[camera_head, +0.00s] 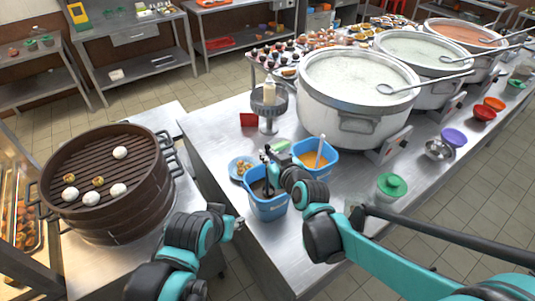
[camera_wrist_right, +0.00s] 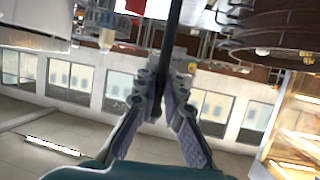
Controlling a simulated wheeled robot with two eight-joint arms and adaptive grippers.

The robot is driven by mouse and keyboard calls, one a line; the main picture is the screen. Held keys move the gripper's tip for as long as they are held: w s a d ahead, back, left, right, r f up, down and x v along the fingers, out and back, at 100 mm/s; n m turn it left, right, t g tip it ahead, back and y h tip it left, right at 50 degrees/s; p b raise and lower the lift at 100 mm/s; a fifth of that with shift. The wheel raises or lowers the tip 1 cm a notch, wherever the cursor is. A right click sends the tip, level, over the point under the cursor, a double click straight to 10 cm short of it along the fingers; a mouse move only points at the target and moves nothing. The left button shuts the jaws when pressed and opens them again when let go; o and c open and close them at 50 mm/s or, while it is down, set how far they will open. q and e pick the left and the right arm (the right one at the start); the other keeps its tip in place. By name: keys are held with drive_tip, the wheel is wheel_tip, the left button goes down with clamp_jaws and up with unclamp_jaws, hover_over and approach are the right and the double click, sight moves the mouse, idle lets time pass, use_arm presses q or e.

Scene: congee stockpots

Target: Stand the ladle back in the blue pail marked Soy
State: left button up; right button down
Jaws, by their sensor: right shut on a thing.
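My right gripper (camera_head: 270,168) is shut on a thin dark rod, which appears to be the ladle's handle (camera_wrist_right: 175,38). The wrist view shows the rod running between the fingers (camera_wrist_right: 168,98). In the head view the gripper is over the front blue pail (camera_head: 270,209), and a dark upright piece reaches down toward its dark contents. The ladle's bowl is hidden, so I cannot tell how deep it sits. This pail has a pale label, too small to read. My left gripper (camera_head: 236,224) is left of this pail, apart from it; its jaws are unclear.
A second blue pail (camera_head: 328,166) with orange contents and a pale utensil stands just behind. A small blue dish (camera_head: 237,168) is at its left. A green-lidded jar (camera_head: 391,187) is to the right. Large stockpots (camera_head: 350,118) fill the counter's back. A steamer (camera_head: 110,215) stands left.

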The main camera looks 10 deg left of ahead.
wheel_tip(320, 180, down, 8)
drive_tip(key=b, duration=0.6)
drive_tip(key=shift+r, duration=0.1)
drive_tip(key=c, duration=1.6)
unclamp_jaws()
drive_tip(key=shift+o, duration=0.2)
drive_tip(key=v, duration=1.2)
drive_tip(key=s+d+f+m+g+h, duration=0.1)
drive_tip(key=s+d+f+m+h, duration=0.1)
drive_tip(key=s+d, duration=0.2)
drive_tip(key=s+d+f+m+g+h, duration=0.1)
drive_tip(key=s+d+f+m+h, duration=0.1)
drive_tip(key=d, duration=0.9)
drive_tip(key=s+d+f+m+g+h, duration=0.2)
drive_tip(key=s+d, duration=0.3)
drive_tip(key=d, duration=0.3)
drive_tip(key=shift+s+f+m+h, duration=0.4)
drive_tip(key=shift+f+m+h, duration=0.1)
drive_tip(key=shift+f+h, duration=0.35)
